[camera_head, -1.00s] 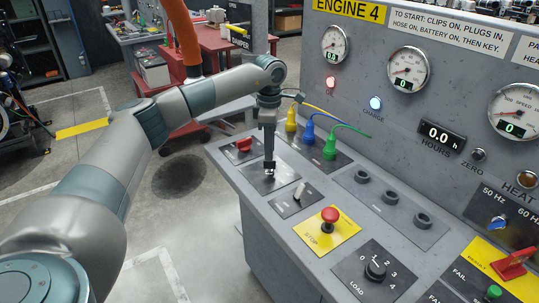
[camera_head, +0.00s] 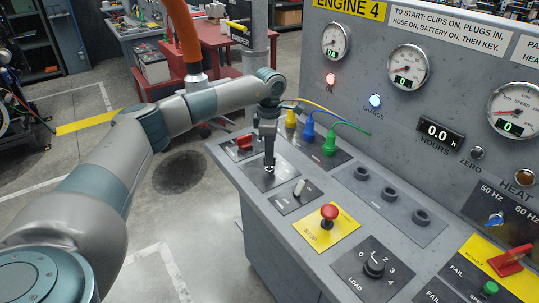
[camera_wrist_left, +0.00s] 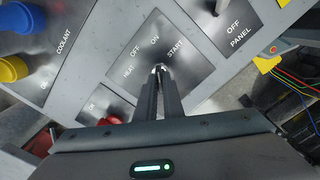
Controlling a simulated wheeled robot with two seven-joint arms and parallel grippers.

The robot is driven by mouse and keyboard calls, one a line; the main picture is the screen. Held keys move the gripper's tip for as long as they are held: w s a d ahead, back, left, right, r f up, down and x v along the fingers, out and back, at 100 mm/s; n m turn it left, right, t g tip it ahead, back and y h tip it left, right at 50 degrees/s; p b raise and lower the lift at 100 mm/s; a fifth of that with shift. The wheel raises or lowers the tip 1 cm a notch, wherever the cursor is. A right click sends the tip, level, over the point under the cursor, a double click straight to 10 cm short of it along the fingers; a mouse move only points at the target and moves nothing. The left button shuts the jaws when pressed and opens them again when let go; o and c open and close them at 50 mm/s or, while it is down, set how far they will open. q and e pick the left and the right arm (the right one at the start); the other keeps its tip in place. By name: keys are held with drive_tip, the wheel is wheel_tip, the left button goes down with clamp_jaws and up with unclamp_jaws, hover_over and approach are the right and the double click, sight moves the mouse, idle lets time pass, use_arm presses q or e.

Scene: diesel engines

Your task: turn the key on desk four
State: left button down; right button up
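The key (camera_wrist_left: 158,69) sits in a grey plate marked HEAT, OFF, ON and START (camera_wrist_left: 172,43) on the sloping desk of engine 4. Only a small bright metal part of it shows, between my fingertips. My left gripper (camera_head: 269,166) points down onto this plate (camera_head: 284,179) in the head view. In the left wrist view its two fingers (camera_wrist_left: 158,74) are close together around the key. The key's exact angle is hidden by the fingers. My right gripper is in neither view.
A red switch (camera_head: 244,142) lies left of the key plate, and a toggle switch (camera_head: 299,188) nearer. Yellow, blue and green plugs with cables (camera_head: 329,144) stand behind. A red stop button (camera_head: 329,212) is to the right. The gauge panel (camera_head: 450,110) rises behind.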

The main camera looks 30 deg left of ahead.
use_arm(q)
drive_tip(key=shift+n, duration=0.3)
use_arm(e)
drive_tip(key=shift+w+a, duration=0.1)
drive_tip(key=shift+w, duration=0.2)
use_arm(q)
drive_tip(key=shift+n+b, duration=0.35)
drive_tip(key=shift+n, duration=1.65)
drive_tip(key=shift+r+n+b, duration=0.1)
drive_tip(key=shift+n+b, duration=0.3)
drive_tip(key=shift+n, duration=1.3)
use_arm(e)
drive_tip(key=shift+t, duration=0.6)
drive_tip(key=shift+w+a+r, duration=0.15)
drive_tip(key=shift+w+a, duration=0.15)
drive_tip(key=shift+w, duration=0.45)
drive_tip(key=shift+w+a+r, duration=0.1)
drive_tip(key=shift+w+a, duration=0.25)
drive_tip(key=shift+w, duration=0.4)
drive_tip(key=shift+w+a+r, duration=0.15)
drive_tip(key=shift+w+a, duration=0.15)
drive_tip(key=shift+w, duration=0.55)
use_arm(q)
drive_tip(key=c, duration=1.9)
unclamp_jaws()
drive_tip(key=shift+o, duration=0.2)
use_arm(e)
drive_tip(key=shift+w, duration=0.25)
